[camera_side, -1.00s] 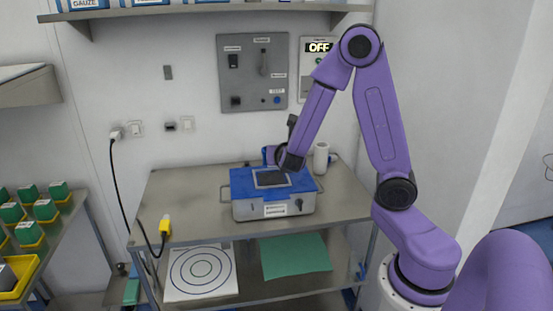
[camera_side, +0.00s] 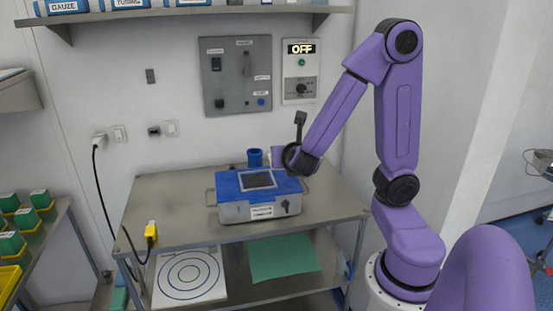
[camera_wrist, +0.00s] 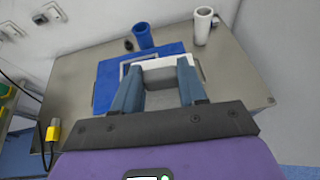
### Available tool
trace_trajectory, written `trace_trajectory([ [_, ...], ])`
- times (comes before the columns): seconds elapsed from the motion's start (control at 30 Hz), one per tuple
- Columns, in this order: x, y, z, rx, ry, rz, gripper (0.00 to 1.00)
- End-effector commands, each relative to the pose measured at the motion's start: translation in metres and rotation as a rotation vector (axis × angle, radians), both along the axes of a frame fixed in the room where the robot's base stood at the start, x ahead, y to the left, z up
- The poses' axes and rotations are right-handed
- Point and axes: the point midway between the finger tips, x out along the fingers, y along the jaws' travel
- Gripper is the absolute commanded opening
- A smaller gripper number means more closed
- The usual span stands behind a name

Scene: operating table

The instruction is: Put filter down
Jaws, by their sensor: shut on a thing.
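My gripper (camera_wrist: 160,66) has its two blue fingers shut on a pale, grey-and-white block, the filter (camera_wrist: 160,77), in the wrist view. In the side view my gripper is above the right part of a metal box with a blue top (camera_side: 228,187); its fingertips and the filter cannot be made out there. The box top has a white-framed dark rectangle (camera_side: 258,180). In the wrist view the filter and fingers overlap the blue top (camera_wrist: 104,75) and partly cover the frame. I cannot tell whether the filter touches it.
The box stands on a metal table (camera_side: 160,205). A blue cup (camera_wrist: 143,36) and a white cylinder (camera_wrist: 203,25) stand behind it. The tabletop's left part is clear.

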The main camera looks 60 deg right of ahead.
Motion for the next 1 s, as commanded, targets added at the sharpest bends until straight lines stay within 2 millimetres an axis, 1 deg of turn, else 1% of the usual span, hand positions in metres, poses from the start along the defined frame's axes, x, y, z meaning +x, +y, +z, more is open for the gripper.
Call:
trace_trajectory([
  [0.07, -0.001, -0.003, -0.001, -0.001, 0.001, -0.014, 0.12],
  [0.17, 0.001, -0.014, -0.007, -0.003, 0.004, -0.054, 0.12],
  [0.27, 0.003, -0.032, -0.017, -0.003, 0.006, -0.117, 0.12],
  [0.37, 0.004, -0.054, -0.031, -0.004, 0.008, -0.19, 0.12],
  [0.57, -0.004, -0.099, -0.06, -0.003, 0.009, -0.336, 0.12],
  [0.67, -0.012, -0.121, -0.077, -0.003, 0.01, -0.408, 0.12],
  [0.8, -0.03, -0.151, -0.101, -0.003, 0.011, -0.511, 0.12],
  [0.9, -0.044, -0.167, -0.117, -0.002, 0.01, -0.575, 0.12],
  [1.0, -0.056, -0.179, -0.129, -0.001, 0.008, -0.625, 0.12],
])
